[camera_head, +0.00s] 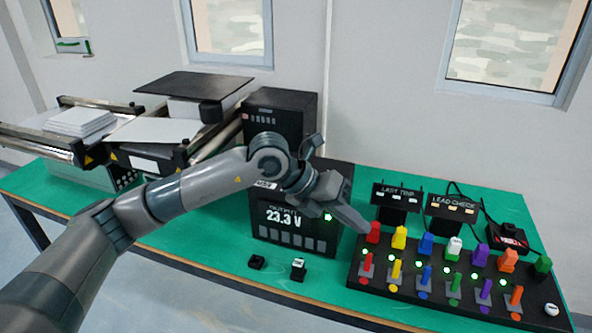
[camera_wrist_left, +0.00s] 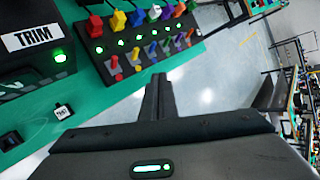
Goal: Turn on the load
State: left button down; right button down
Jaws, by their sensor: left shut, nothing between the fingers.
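My left gripper (camera_head: 364,227) is shut and empty, reaching in from the left. Its tip is close to the red plug (camera_head: 374,232) at the panel's left end; I cannot tell whether they touch. The black panel (camera_head: 433,300) carries coloured plugs, lit green lamps and a front row of coloured levers. In the left wrist view the shut fingers (camera_wrist_left: 158,88) point toward the panel, apart from its front edge. A black box (camera_head: 267,238) reads OUTPUT 23.3 V and has a lit green lamp. No label reading "load" is legible. My right gripper is not in view.
A small black switch (camera_head: 256,262) and a white-capped switch (camera_head: 298,267) sit on the green table (camera_head: 205,247). Signs LAST TRIP (camera_head: 398,193) and LEAD CHECK (camera_head: 452,205) stand behind the panel. A white knob (camera_head: 551,309) is on the panel's right end.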

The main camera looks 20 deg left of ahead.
pick_arm(q)
jog(key=w+a+r+n+t+y, duration=0.1)
jog(key=w+a+r+y, duration=0.1)
jog(key=a, duration=0.4)
jog(key=w+a+r+n+t+y, duration=0.1)
jog(key=w+a+y, duration=0.2)
jog(key=a, duration=0.3)
jog(key=w+a+r+t+y, duration=0.1)
jog(key=w+a+r+y, duration=0.1)
jog(key=a, duration=0.4)
jog(key=shift+w+a+r+n+t+y, duration=0.35)
jog(key=shift+w+n+y, duration=0.1)
jog(key=shift+y, duration=0.35)
jog(key=shift+w+f, duration=0.1)
jog(key=shift+f, duration=0.05)
jog(key=w+f+p, duration=0.3)
jog(key=w, duration=0.1)
jog(key=w+f+p, duration=0.3)
jog(key=f, duration=0.1)
jog(key=shift+w+d+p, duration=0.15)
jog(key=shift+w+p, duration=0.15)
jog(key=shift+w, duration=0.1)
jog(key=shift+w+p, duration=0.35)
jog(key=shift+w, duration=0.3)
